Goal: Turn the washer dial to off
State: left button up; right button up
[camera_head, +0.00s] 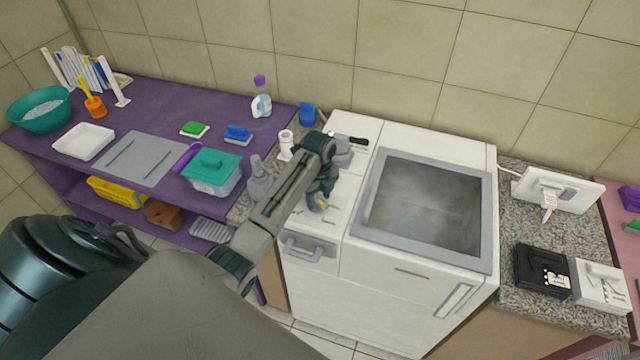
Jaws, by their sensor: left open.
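The washer (400,262) is a white appliance at the centre right with a grey-framed, dark glass lid (428,203) on top. Its narrow left strip carries the controls and a drawer with a grey handle (308,250). My left arm comes in from the lower left and reaches over this strip. My left gripper (321,201) is open above the strip, pointing down, with nothing seen between its fingers. The arm and gripper cover much of the strip, so I cannot make out the dial or its setting. My right gripper is not in view.
A purple table (150,97) at the left holds a teal bowl (40,112), a white tray (84,141), a teal-lidded box (212,172) and a spray bottle (262,103). A granite counter (530,255) stands right of the washer, with several small items. A tiled wall is behind.

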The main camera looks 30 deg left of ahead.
pick_arm(q)
jog(key=shift+s+f, duration=0.1)
jog(key=shift+f, duration=0.05)
jog(key=shift+c, duration=0.4)
grip_shut()
jog(key=n, duration=0.5)
jog(key=shift+w, duration=0.2)
jog(key=n, duration=0.5)
jog(key=shift+w+n, duration=0.2)
jog(key=shift+n, duration=0.1)
jog(key=n, duration=0.6)
jog(key=shift+w+a, duration=0.1)
jog(key=shift+a, duration=0.15)
jog(key=n, duration=0.4)
jog(key=shift+a, duration=0.1)
jog(key=shift+a+n, duration=0.15)
jog(key=shift+n, duration=1.55)
